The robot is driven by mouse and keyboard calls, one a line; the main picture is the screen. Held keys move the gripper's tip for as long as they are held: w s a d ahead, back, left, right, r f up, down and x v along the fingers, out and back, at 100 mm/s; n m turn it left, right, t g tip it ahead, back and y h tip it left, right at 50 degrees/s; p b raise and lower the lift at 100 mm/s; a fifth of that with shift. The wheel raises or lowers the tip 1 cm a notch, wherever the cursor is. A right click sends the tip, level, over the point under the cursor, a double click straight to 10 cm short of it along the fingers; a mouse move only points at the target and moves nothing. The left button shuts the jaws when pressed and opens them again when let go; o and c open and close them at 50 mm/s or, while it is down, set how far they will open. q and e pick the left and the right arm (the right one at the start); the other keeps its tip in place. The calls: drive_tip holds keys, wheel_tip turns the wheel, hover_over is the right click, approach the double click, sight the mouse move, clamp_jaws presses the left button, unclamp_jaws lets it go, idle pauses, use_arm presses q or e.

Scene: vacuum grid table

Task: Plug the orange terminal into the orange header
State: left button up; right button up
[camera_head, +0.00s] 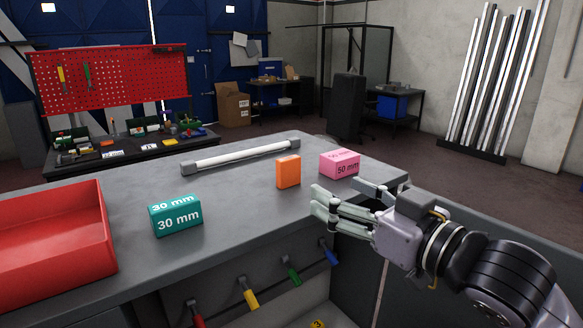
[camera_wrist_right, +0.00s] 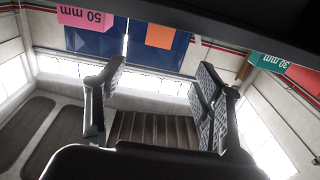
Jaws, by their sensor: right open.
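An orange block (camera_head: 288,171) stands upright on the grey table, right of the middle. It also shows near the top of the right wrist view (camera_wrist_right: 160,36). I cannot tell whether it is the terminal or the header, and I make out no second orange part on this table. My right gripper (camera_head: 335,198) is open and empty beside the table's right front edge, to the right of the orange block and apart from it. Its two spread fingers show in the right wrist view (camera_wrist_right: 158,100). My left gripper is out of view.
A pink 50 mm block (camera_head: 340,164) sits just behind my right gripper. A teal 30 mm block (camera_head: 176,215) stands further left, beside a red bin (camera_head: 112,240). A white tube (camera_head: 240,157) lies along the back. The grey table (camera_head: 235,220) is bare between the teal and orange blocks.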

sight(292, 162)
drive_tip(key=p+x, duration=0.2)
drive_tip(key=x, duration=0.8)
drive_tip(key=p+x, duration=0.1)
drive_tip(key=x, duration=0.1)
drive_tip(key=p+x, duration=0.1)
drive_tip(key=shift+w+a+r, duration=0.25)
drive_tip(key=shift+w+r, duration=0.1)
drive_tip(key=shift+r, duration=0.05)
drive_tip(key=shift+w+a+f+p, duration=0.1)
drive_tip(key=shift+w+a+p, duration=0.2)
drive_tip(key=shift+d, duration=0.1)
drive_tip(key=shift+c, duration=0.2)
drive_tip(key=shift+s, duration=0.1)
drive_tip(key=shift+c, duration=0.6)
drive_tip(key=c, duration=1)
